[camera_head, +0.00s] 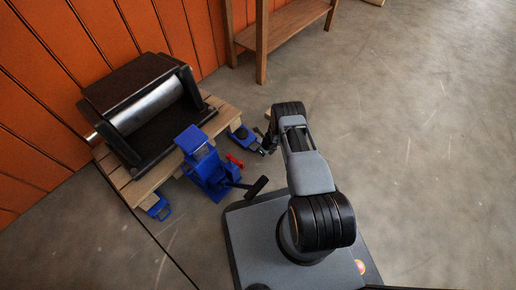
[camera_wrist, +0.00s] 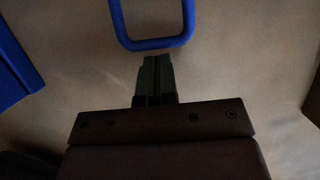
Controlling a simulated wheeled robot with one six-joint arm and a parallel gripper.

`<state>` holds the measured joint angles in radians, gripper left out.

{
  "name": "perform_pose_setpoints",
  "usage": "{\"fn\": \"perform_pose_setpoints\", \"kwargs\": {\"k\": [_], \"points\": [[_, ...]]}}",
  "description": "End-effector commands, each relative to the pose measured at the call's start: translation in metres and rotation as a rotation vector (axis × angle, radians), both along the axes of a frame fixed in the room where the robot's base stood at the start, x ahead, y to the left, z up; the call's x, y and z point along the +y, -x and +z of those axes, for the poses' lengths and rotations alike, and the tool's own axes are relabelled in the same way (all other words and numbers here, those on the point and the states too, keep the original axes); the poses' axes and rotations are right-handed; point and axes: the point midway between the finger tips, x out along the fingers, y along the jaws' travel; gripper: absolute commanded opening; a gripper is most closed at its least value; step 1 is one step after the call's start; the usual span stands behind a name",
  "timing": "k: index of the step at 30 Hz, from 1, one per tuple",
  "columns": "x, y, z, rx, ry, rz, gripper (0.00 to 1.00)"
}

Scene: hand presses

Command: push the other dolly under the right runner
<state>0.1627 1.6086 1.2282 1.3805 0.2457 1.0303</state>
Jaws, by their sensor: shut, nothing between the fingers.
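A black press with a silver roller (camera_head: 145,107) stands on a wooden slatted skid (camera_head: 123,178). The right dolly (camera_head: 238,131), blue with a dark part, sits at the skid's right end; how far it is under the right runner is hard to see. The other blue dolly (camera_head: 159,208) shows its handle loop at the skid's left front, its body hidden beneath. My gripper (camera_head: 266,148) is low beside the right dolly. In the wrist view my gripper (camera_wrist: 157,66) is shut and empty, its tips just short of a blue handle loop (camera_wrist: 155,44); contact is unclear.
A blue jack (camera_head: 207,170) with a red lever and a black handle stands at the skid's front, left of my gripper. A blue part (camera_wrist: 14,62) fills the wrist view's left edge. A wooden bench (camera_head: 285,27) stands behind. The floor to the right is clear.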

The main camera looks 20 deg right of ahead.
Motion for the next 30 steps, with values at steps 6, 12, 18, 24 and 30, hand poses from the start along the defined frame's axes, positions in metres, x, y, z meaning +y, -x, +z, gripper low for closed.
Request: {"fn": "perform_pose_setpoints", "kwargs": {"k": [6, 12, 18, 24, 30], "points": [[0.014, -0.014, -0.003, 0.003, 0.000, 0.007, 0.00], [0.025, -0.029, -0.004, 0.003, -0.002, 0.009, 0.00], [0.036, -0.044, -0.005, 0.003, -0.002, 0.009, 0.00], [0.046, -0.058, -0.005, 0.005, 0.000, 0.008, 0.00], [0.041, -0.051, 0.001, 0.010, -0.003, 0.001, 0.00]]}}
